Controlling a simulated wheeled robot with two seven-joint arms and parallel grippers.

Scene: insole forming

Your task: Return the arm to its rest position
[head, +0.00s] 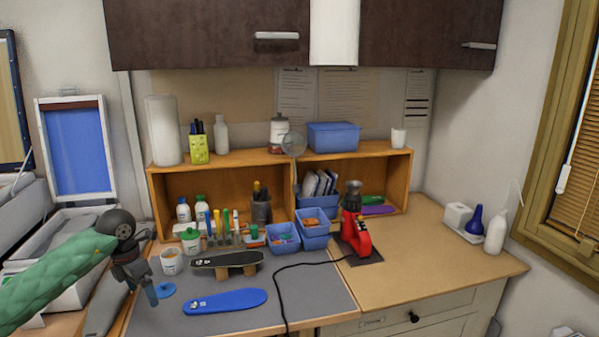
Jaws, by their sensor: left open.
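My left arm, in a green padded sleeve, comes in from the left in the head view. My left gripper (146,287) hangs at the left side of the grey mat (310,305), pointing down. It is open, with nothing seen between its fingers. A blue insole (225,301) lies flat on the mat to the right of the gripper, apart from it. Behind it, a black insole (226,259) rests on wooden supports (222,274). My right gripper is not in view.
A blue disc (165,290) and a white cup (171,262) are close to my left gripper. Bottles, pens and blue bins (312,236) stand behind. A red heat tool (356,235) trails a black cable across the mat. The wooden counter (430,255) at right is mostly clear.

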